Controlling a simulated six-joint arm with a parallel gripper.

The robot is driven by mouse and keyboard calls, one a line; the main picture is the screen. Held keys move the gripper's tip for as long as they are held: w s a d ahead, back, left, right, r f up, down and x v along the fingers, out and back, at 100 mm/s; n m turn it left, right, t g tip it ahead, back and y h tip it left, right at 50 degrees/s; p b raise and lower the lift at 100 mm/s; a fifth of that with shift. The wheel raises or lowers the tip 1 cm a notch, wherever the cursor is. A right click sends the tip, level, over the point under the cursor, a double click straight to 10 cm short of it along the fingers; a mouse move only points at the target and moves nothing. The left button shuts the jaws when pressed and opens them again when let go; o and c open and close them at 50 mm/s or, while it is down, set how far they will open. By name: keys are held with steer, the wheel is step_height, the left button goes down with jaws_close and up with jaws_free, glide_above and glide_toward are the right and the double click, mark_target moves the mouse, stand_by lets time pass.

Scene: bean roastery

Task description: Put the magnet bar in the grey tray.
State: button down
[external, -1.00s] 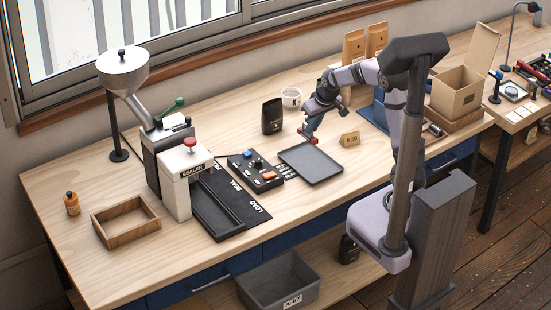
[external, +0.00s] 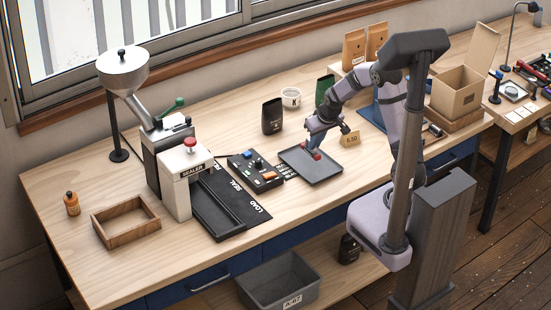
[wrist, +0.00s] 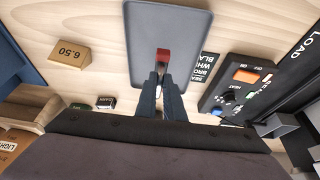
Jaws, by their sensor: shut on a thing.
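The magnet bar shows as a small red piece (external: 316,155), also seen in the wrist view (wrist: 163,56). My gripper (external: 313,148) points down and is shut on it; the fingertips (wrist: 162,72) hide part of the bar. The grey tray (external: 325,176) lies flat on the bench, and its surface fills the top middle of the wrist view (wrist: 185,22). The bar is over the tray, inside its rim in both views. I cannot tell whether it touches the tray floor.
A price card marked 6.50 (external: 350,138) stands just right of the tray. A black control box (external: 255,171) and the sealer (external: 186,180) are to the left. A black bag (external: 272,116), a white cup (external: 291,97) and a green bag (external: 325,89) stand behind.

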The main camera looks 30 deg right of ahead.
mark_target(315, 154)
steer(key=shift+f+p, duration=0.35)
steer(key=shift+f, duration=1.6)
steer(key=shift+f, duration=0.15)
steer(key=c, duration=1.9)
jaws_free()
steer(key=shift+o, duration=0.2)
steer(key=shift+r, duration=0.25)
steer(key=shift+s+r, duration=0.1)
steer(key=shift+r, duration=0.1)
steer(key=b+v, duration=0.1)
steer(key=v, duration=1)
steer(key=shift+r+b, duration=0.15)
steer(key=shift+b, duration=0.2)
steer(key=s+f+g, duration=0.2)
steer(key=s+f, duration=0.1)
steer(key=s, duration=0.6)
steer(key=s+f+g, duration=0.2)
steer(key=s+f, duration=0.1)
steer(key=s, duration=0.7)
steer(key=shift+a+f, duration=0.25)
steer(key=shift+a, duration=0.15)
